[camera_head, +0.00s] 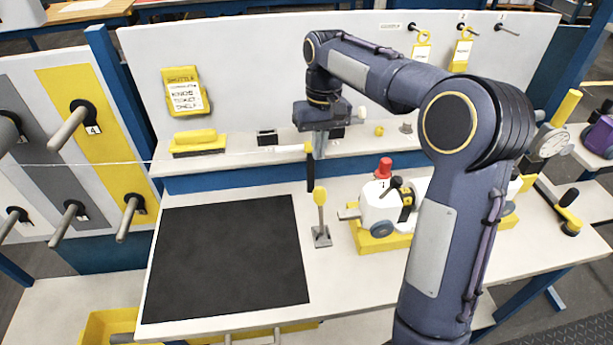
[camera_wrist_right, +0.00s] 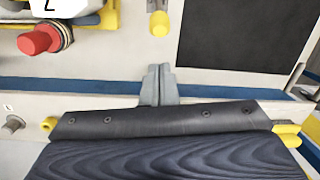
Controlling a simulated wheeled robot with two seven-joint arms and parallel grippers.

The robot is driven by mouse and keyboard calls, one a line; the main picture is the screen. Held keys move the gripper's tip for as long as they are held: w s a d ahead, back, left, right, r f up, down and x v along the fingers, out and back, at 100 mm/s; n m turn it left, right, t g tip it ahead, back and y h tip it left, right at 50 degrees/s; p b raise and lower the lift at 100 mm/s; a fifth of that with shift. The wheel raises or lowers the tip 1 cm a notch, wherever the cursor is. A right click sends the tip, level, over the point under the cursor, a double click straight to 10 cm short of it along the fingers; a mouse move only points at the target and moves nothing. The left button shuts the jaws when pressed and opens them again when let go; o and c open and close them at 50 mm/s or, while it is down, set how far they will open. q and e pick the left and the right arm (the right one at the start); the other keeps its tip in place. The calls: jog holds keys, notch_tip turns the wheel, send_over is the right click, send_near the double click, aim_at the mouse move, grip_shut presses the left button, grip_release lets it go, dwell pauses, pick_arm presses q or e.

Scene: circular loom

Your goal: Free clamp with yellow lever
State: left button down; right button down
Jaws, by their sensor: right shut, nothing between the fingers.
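A small upright lever with a yellow rounded tip (camera_head: 320,196) stands on a grey metal base (camera_head: 321,237) on the bench, right of the black mat. Its yellow tip (camera_wrist_right: 159,23) also shows at the top of the right wrist view. My right gripper (camera_head: 319,154) points down near the shelf's front edge, above and behind the lever. Its fingers (camera_wrist_right: 158,85) are together and empty, apart from the yellow tip. My left gripper is out of view.
The black mat (camera_head: 225,258) lies flat and clear. A white device with a red knob (camera_head: 385,168) sits right of the lever. A thin thread (camera_head: 230,154) runs across from the left panel.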

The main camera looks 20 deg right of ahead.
jog(key=shift+s, duration=0.1)
notch_tip(320, 180, down, 10)
jog(key=shift+s+a, duration=0.4)
dwell(0.5)
jog(key=s+a+r+t+h+b, duration=0.1)
jog(key=s+t+b, duration=0.9)
jog(key=b, duration=1)
jog(key=shift+s+a+r+h+b, duration=0.4)
jog(key=shift+a+h, duration=0.4)
jog(key=shift+a, duration=0.15)
jog(key=shift+f, duration=0.1)
